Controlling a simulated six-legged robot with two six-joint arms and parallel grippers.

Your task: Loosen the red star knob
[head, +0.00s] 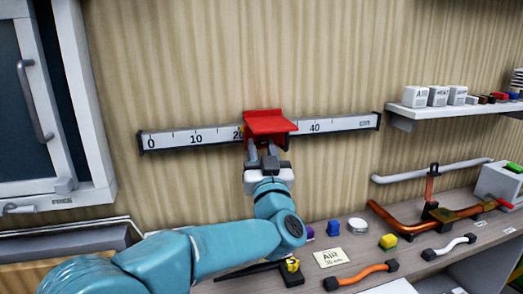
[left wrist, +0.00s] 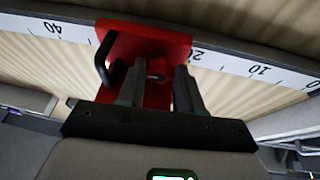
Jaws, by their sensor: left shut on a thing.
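A red slider (head: 268,122) sits on the white scale rail (head: 190,139) on the wall, between the 20 and 40 marks. In the left wrist view the red slider (left wrist: 118,42) has a black handle (left wrist: 112,72) at its left side. My left gripper (head: 262,152) reaches up to the slider from below and in front. In the left wrist view its two fingers (left wrist: 158,78) stand apart with red between them, shut on the star knob at the slider's face. The knob's star outline is mostly hidden by the fingers. My right gripper is not in view.
A shelf (head: 450,110) with small boxes is at right. A window (head: 35,110) is at left. The wall around the rail is clear.

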